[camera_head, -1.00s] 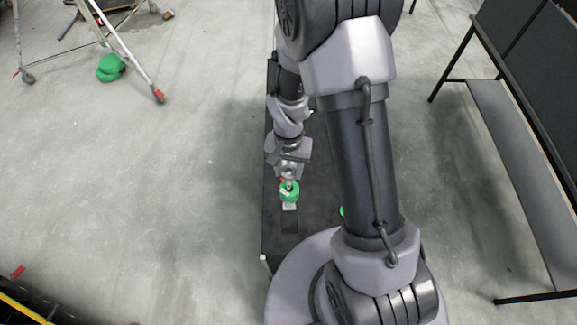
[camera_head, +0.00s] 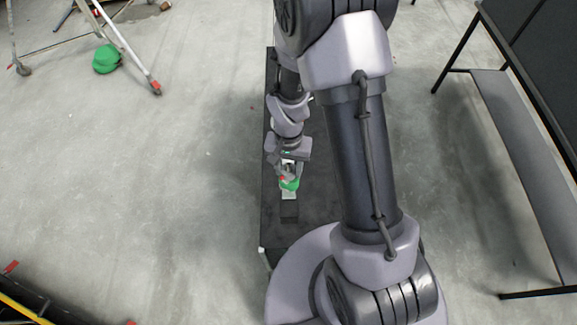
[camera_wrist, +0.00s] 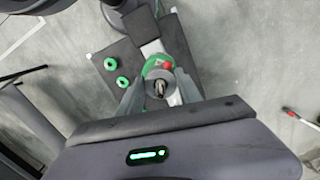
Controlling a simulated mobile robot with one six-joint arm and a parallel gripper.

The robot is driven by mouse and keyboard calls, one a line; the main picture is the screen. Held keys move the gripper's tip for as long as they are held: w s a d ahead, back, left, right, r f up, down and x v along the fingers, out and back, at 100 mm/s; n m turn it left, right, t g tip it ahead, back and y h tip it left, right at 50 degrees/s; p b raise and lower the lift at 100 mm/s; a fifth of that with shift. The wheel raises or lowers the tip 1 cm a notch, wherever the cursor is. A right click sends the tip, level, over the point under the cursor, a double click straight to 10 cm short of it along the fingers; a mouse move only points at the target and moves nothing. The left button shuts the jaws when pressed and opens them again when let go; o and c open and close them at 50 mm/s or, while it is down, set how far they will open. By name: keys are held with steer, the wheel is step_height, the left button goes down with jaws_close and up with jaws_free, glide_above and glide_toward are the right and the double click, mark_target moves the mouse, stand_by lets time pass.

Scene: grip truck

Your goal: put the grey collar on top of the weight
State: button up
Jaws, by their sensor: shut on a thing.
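My gripper (camera_head: 289,172) points down over a dark flat surface, close above a green piece with a red knob. In the wrist view my gripper (camera_wrist: 160,76) has its two fingers on either side of a small grey metallic piece with a dark middle, which I take to be the grey collar (camera_wrist: 160,89). The green piece (camera_wrist: 154,64) shows just beyond it and also in the head view (camera_head: 289,185). Whether that green piece is the weight, and whether the collar touches it, I cannot tell.
A pale strip (camera_head: 289,196) and a dark block (camera_head: 289,210) lie under and in front of the green piece. Two green rings (camera_wrist: 110,63) (camera_wrist: 123,82) lie to the left in the wrist view. A dark bench (camera_head: 515,150) stands on the right.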

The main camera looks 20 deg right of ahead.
steer(key=shift+f, duration=0.2)
steer(key=o, duration=1)
steer(key=shift+o, duration=0.2)
step_height(320, 180, up, 18)
steer(key=w+p, duration=0.1)
steer(key=shift+d+f+p, duration=0.2)
steer(key=shift+f+p, duration=0.05)
steer(key=shift+p, duration=0.1)
steer(key=shift+f, duration=0.15)
steer(key=s+a+f+t+b, duration=0.1)
steer(key=s+f+b, duration=0.3)
steer(key=b, duration=0.5)
steer(key=s+a+f+n+t+y+b, duration=0.1)
steer(key=s+f+t+b, duration=0.2)
steer(key=b, duration=0.7)
steer(key=s+a+f+t+b, duration=0.2)
steer(key=s+f+b, duration=0.3)
steer(key=b, duration=0.4)
steer(key=shift+s+n+t+y+b, duration=0.3)
steer(key=shift+s+y, duration=0.1)
steer(key=shift+s, duration=0.25)
